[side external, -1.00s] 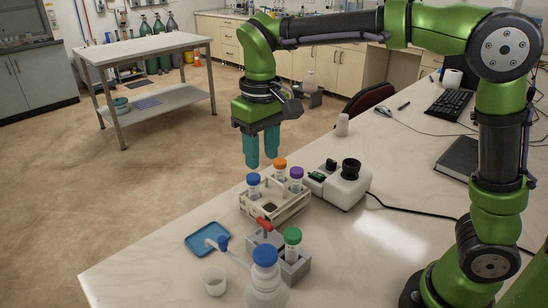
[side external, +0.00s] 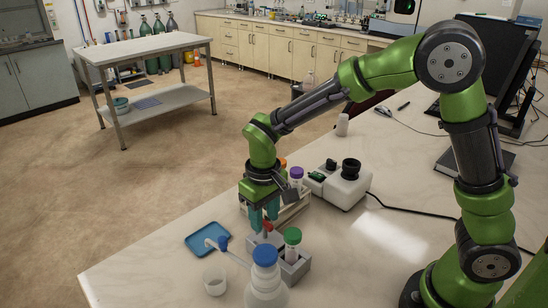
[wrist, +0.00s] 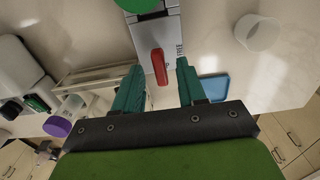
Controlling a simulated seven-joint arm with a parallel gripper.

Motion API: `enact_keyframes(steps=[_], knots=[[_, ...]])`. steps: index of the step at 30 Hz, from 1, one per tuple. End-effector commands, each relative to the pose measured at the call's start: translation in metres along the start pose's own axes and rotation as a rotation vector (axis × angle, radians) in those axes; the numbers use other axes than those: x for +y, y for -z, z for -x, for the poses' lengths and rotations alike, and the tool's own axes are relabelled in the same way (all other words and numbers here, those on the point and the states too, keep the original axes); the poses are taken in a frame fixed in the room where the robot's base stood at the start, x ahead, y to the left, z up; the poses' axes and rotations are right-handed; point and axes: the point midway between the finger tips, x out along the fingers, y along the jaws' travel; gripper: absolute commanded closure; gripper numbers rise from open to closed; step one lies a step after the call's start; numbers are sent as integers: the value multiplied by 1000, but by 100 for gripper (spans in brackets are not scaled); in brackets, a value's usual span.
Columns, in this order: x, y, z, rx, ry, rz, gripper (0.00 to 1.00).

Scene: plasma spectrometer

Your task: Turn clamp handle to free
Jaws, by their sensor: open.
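The clamp handle (wrist: 159,67) is a red lever on top of a grey clamp block (wrist: 170,27); the word "FREE" is printed on the block beside it. In the side view the grey block (side external: 298,271) stands near the front of the table and the red handle (side external: 266,228) shows only in part at my fingers. My gripper (wrist: 158,83) has teal fingers, open, one on each side of the handle's near end, with gaps on both sides. In the side view my gripper (side external: 264,226) points down at the block. A green-capped tube (side external: 292,246) stands in the block.
A tube rack (side external: 291,210) stands just behind my gripper, partly hidden. A white vortex mixer (side external: 341,187) is farther back. A blue tray (side external: 207,239), a small cup (side external: 215,281) and a blue-capped wash bottle (side external: 265,280) stand close by.

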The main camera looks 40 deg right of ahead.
Motion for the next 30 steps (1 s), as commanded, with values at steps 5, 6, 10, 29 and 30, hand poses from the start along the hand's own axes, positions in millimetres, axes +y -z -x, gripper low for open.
enact_keyframes(steps=[5,6,10,29,30], knots=[[0,0,-5,1,0,-1,60],[0,0,-5,1,0,-1,60],[0,0,-5,1,0,-1,60],[0,0,-4,1,0,-25,100],[0,0,-4,1,0,-36,100]])
